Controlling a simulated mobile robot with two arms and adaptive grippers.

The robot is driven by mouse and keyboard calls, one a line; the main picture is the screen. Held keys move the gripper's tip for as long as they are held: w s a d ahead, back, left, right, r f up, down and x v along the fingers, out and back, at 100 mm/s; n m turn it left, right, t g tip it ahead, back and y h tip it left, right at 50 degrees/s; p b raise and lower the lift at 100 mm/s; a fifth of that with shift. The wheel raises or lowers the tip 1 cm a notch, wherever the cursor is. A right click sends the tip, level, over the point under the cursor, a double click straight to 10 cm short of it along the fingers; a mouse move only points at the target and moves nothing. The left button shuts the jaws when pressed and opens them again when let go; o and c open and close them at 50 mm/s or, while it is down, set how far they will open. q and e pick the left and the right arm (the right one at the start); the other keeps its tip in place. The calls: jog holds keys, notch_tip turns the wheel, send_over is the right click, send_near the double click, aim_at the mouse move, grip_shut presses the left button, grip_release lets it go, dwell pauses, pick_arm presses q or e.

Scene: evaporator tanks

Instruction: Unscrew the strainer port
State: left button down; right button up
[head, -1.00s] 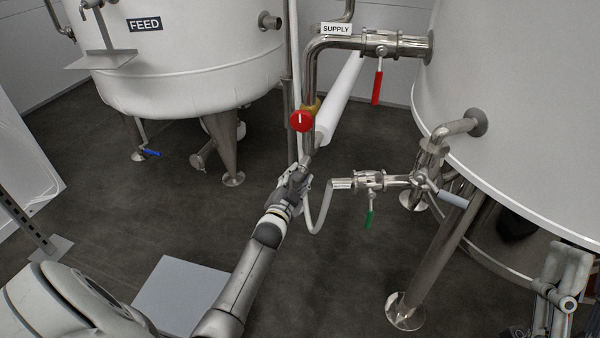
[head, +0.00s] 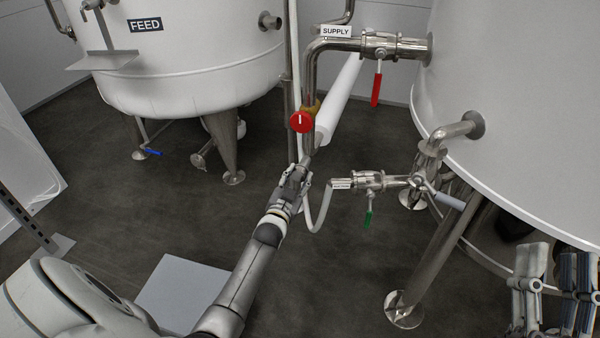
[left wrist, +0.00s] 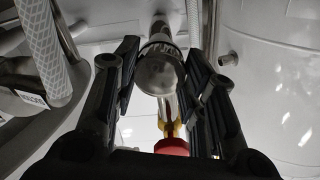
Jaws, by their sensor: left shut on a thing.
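The strainer port is the steel capped end (left wrist: 160,72) of the slanting branch below the supply pipe, seen in the left wrist view. In the head view the branch (head: 308,158) meets my left gripper (head: 299,172), which hides its end. My left gripper is shut on the cap, with its dark fingers on either side of it in the left wrist view (left wrist: 160,85). My right gripper (head: 550,282) is at the bottom right of the head view, cut by the frame edge and apart from the pipework.
A red round knob (head: 301,121) sits just above the port. A red-handled valve (head: 376,90) is above. The white feed tank (head: 185,75) stands behind.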

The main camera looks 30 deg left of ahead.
pick_arm(q)
jog(key=shift+a+n, duration=0.15)
jog(key=shift+n, duration=0.75)
jog(key=c, duration=1.2)
grip_release()
jog(key=shift+o, duration=0.2)
pick_arm(e)
jog(key=shift+w+f+g, duration=0.3)
jog(key=shift+f+g, duration=0.1)
jog(key=shift+f, duration=0.2)
jog(key=shift+w+f+g, duration=0.3)
jog(key=shift+f+g, duration=0.1)
jog(key=shift+f, duration=0.15)
